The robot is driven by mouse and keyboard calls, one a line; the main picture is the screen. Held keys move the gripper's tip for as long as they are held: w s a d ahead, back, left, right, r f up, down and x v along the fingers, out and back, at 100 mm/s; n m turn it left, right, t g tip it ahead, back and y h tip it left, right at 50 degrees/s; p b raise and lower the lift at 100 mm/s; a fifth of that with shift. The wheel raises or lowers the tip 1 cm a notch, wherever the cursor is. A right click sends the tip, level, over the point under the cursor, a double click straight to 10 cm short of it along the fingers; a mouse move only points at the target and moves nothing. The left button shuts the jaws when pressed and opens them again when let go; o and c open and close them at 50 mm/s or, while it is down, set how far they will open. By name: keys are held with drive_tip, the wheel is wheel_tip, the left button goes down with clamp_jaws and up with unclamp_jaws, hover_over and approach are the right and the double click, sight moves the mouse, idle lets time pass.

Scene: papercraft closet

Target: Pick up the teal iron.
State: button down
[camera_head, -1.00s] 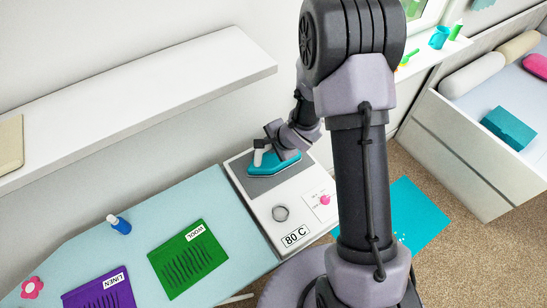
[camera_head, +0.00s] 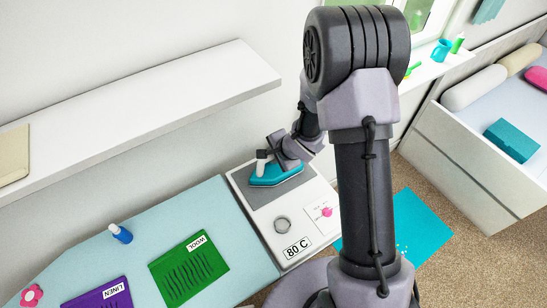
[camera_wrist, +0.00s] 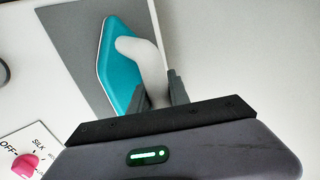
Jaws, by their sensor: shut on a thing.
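The teal iron (camera_head: 277,176) with a pale handle is on the grey plate (camera_head: 252,198) of the white ironing station, in the head view. My gripper (camera_head: 262,160) is at the iron's handle. In the wrist view the teal body of the iron (camera_wrist: 118,62) shows beyond the fingers. My gripper (camera_wrist: 163,97) is shut on the white handle (camera_wrist: 148,58). The lower part of the iron is hidden by my gripper. I cannot tell whether its base touches the plate.
The station carries a dial (camera_head: 283,226), an "80 C" label (camera_head: 297,249) and a card with a pink knob (camera_head: 327,212). To the left, the light-blue board holds a green WOOL cloth (camera_head: 188,268), a purple LINEN cloth (camera_head: 98,301) and a blue bottle (camera_head: 121,234). A white shelf (camera_head: 140,105) overhangs behind.

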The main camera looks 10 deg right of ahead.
wheel_tip(320, 180, up, 3)
drive_tip(key=shift+r+p, duration=0.1)
drive_tip(key=shift+p, duration=0.7)
drive_tip(key=s+a+p, duration=0.3)
drive_tip(key=s+p, duration=0.1)
drive_tip(key=s, duration=0.3)
drive_tip(key=s+a+r+p, duration=0.1)
drive_tip(key=s+a+p, duration=0.3)
drive_tip(key=s, duration=0.3)
drive_tip(key=shift+s+r+p, duration=0.15)
drive_tip(key=shift+s+p, duration=0.05)
drive_tip(key=shift+p, duration=0.55)
drive_tip(key=c, duration=2)
unclamp_jaws()
clamp_jaws()
